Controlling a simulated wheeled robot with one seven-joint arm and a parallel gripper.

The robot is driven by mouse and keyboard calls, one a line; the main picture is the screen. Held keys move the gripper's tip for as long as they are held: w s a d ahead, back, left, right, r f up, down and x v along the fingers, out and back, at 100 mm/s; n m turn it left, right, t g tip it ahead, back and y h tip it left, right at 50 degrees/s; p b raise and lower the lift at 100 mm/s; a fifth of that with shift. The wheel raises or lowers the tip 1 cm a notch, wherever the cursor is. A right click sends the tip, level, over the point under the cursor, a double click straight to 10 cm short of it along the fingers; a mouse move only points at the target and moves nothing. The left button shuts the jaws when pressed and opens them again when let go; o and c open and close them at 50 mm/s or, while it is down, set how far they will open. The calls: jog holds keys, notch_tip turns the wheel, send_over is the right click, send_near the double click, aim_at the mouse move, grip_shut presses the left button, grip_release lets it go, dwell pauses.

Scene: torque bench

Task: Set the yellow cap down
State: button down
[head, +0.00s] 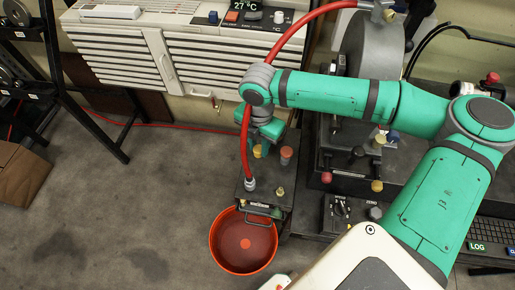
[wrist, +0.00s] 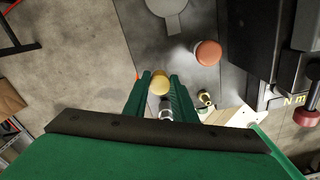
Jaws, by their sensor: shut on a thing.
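The yellow cap (wrist: 160,83) is held between the two green fingertips of my gripper (wrist: 159,86) in the wrist view. In the head view, the yellow cap (head: 257,151) shows just below my gripper (head: 262,146), over the small dark stand (head: 246,189). Whether the cap touches the stand top is hard to tell. An orange-brown cap (wrist: 208,52) stands on the dark surface to the right of it; it also shows in the head view (head: 286,154).
A brass fitting (head: 280,191) and a red hose end sit on the stand. An orange-red bucket (head: 243,263) is on the floor in front. A dark bench machine with knobs (head: 376,141) is close on the right. A flat grey round shape (wrist: 170,12) lies beyond the caps.

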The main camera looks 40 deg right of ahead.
aim_at(257, 148)
jog(key=shift+w+d+f, duration=0.25)
jog(key=shift+w+f, duration=0.2)
jog(key=shift+f, duration=0.1)
jog(key=shift+w+d+f, duration=0.2)
jog(key=shift+w+f, duration=0.2)
jog(key=shift+f, duration=0.15)
jog(key=shift+w+f, duration=0.15)
jog(key=shift+f, duration=1.55)
jog(key=shift+f, duration=0.15)
jog(key=c, duration=1.5)
grip_release()
jog(key=shift+o, duration=0.2)
jog(key=shift+w+d, duration=0.1)
jog(key=shift+r, duration=0.35)
notch_tip(257, 148, up, 12)
jog(key=shift+f, duration=0.15)
